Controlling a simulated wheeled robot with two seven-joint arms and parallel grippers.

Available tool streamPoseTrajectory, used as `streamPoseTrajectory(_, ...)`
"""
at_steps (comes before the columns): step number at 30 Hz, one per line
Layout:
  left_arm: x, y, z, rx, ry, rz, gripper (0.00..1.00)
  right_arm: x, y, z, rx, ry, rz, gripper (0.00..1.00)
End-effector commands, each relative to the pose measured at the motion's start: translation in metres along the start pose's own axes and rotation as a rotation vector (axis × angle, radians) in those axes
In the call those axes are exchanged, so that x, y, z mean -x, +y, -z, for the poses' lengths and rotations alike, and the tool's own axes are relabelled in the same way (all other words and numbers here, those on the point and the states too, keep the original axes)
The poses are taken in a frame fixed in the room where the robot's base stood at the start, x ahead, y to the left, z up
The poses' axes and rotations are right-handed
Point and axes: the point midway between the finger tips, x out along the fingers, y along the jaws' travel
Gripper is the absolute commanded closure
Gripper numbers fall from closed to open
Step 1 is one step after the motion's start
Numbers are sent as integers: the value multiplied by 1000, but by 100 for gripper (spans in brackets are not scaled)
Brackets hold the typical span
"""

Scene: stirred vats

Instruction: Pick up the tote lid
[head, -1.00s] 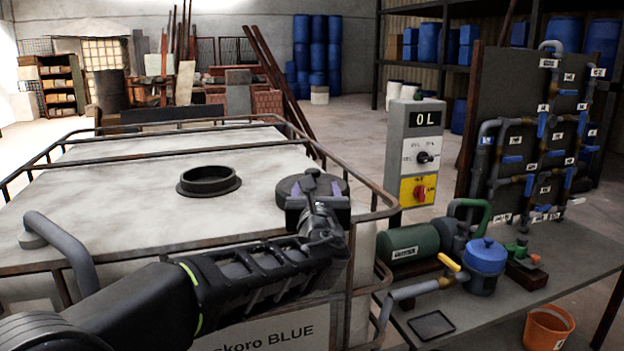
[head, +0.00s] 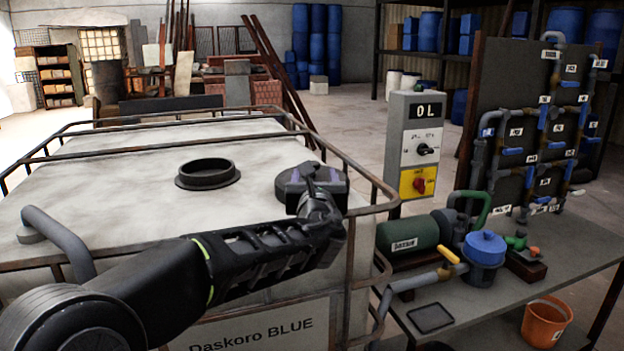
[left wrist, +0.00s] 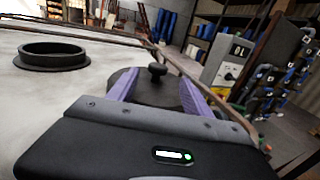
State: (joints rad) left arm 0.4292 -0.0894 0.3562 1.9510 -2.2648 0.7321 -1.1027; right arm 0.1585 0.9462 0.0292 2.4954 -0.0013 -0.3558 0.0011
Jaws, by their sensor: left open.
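The tote lid (head: 292,181) is a dark round disc lying on the tote's top, right of the open round opening (head: 208,172). In the left wrist view the lid (left wrist: 160,94) shows a small knob (left wrist: 157,72) on top. My left gripper (head: 312,178) is at the lid and partly hides it in the head view. In the left wrist view its purple fingers (left wrist: 158,86) are open, one on either side of the knob, with a gap around it. Whether the fingers touch the lid, I cannot tell. My right gripper is not in view.
Rusty cage bars (head: 352,172) run around the tote's top edge, close to the lid. A grey control box (head: 413,145) reading "0 L" stands just right. A bench (head: 440,345) with a green pump (head: 408,235) and a blue-lidded vessel (head: 485,252) stands at the right.

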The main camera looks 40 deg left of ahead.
Motion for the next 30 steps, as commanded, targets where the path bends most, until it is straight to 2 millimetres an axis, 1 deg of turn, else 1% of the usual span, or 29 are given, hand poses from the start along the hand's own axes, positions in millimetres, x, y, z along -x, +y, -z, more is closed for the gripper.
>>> streamPoseTrajectory(4, -8, 1, -2, 1, 2, -1, 42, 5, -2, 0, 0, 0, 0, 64)
streamPoseTrajectory(9, -33, 5, -4, 1, 4, -2, 42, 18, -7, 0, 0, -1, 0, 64)
streamPoseTrajectory(12, -46, 4, -2, 1, 3, 0, 42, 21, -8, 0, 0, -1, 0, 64)
streamPoseTrajectory(14, -50, 4, -2, 1, 1, -1, 42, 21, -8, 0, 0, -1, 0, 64)
streamPoseTrajectory(30, -52, 4, -1, 0, 0, 0, 42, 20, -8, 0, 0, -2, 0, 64)
